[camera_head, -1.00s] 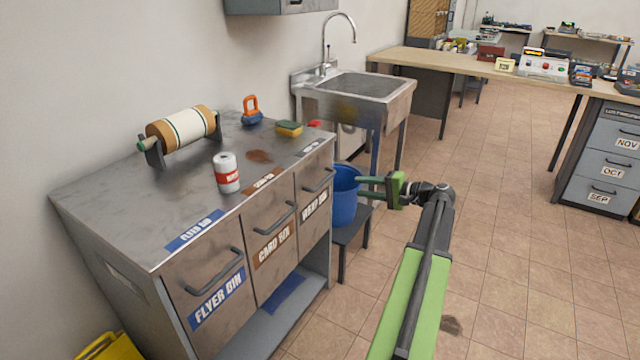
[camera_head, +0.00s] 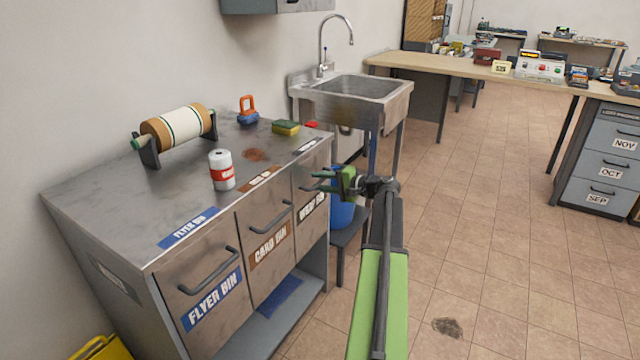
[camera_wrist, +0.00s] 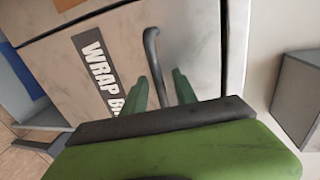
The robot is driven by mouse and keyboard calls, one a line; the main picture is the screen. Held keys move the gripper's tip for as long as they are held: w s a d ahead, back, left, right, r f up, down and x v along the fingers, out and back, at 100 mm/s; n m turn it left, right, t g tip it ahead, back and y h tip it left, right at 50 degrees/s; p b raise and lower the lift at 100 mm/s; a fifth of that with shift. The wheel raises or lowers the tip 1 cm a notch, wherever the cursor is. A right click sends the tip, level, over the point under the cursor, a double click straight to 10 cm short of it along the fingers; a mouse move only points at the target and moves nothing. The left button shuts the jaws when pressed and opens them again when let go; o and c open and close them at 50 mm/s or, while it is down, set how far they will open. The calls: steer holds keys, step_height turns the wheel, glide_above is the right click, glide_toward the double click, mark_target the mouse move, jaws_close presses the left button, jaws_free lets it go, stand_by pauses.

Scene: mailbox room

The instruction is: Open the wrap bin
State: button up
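The wrap bin (camera_head: 304,208) is the rightmost of three bin fronts in the metal counter, and its front looks closed. Its label, "WRAP BIN" (camera_wrist: 97,68), shows in the wrist view, partly hidden by my gripper. The dark bar handle (camera_wrist: 151,45) runs down toward my fingertips. My gripper (camera_head: 316,181) is in front of the wrap bin, with its green fingers pointing at it. In the wrist view my gripper (camera_wrist: 160,82) is open, with the handle's lower part between the spread fingers. I cannot tell whether they touch it.
The flyer bin (camera_head: 205,285) and card bin (camera_head: 265,250) are to the left. A can (camera_head: 222,170), a sponge (camera_head: 286,127) and a paper roll (camera_head: 178,128) are on top. A blue bucket (camera_head: 341,213) on a stool stands right of the counter.

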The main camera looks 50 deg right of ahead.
jaws_close()
stand_by(1.3)
